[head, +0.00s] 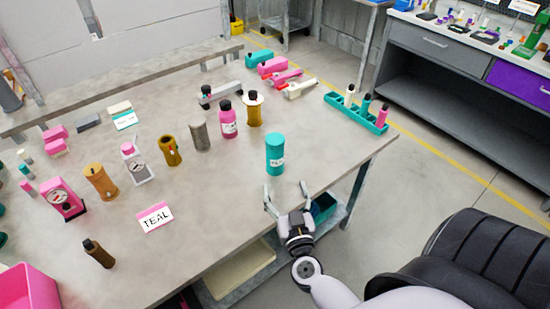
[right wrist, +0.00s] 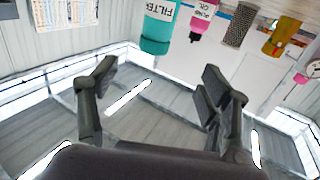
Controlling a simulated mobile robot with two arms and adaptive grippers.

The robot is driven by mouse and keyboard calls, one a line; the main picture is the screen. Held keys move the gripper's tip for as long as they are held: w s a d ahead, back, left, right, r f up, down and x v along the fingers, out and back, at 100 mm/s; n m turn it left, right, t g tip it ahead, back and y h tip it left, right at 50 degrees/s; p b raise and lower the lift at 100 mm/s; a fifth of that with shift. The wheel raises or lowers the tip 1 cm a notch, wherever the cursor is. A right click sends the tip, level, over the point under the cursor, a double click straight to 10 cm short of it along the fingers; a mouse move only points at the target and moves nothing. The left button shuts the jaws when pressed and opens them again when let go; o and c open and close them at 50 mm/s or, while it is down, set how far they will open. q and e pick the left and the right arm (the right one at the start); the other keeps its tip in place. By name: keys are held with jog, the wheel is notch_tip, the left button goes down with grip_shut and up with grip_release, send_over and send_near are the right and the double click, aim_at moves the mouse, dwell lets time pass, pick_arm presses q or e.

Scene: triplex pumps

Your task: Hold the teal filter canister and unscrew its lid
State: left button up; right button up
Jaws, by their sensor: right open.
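The teal filter canister (head: 275,155) stands upright near the right front edge of the table, with a white label low on its side and a flat teal top. The lid's seam cannot be made out. In the right wrist view the canister (right wrist: 158,28) appears upside down at the top, its label reading "FILTER". My right gripper (head: 286,190) is open and empty at the table's front edge, just short of the canister and not touching it. Its two spread fingers (right wrist: 160,78) also show in the right wrist view. My left gripper is in no view.
A pink bottle (head: 228,120), a grey cylinder (head: 200,135) and a brown-gold bottle (head: 254,112) stand behind and left of the canister. A teal rack (head: 356,115) stands at the right corner. Table space around the canister is clear.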

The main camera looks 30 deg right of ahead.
aim_at(276, 153)
jog(key=x, duration=1.1)
jog(key=shift+w+d+p, duration=0.2)
jog(key=shift+d+p, duration=0.1)
jog(key=shift+d, duration=0.1)
jog(key=x, duration=0.6)
jog(key=shift+f+b, duration=0.15)
jog(key=shift+b, duration=0.25)
jog(key=shift+s, duration=0.1)
jog(key=shift+c, duration=0.4)
grip_shut()
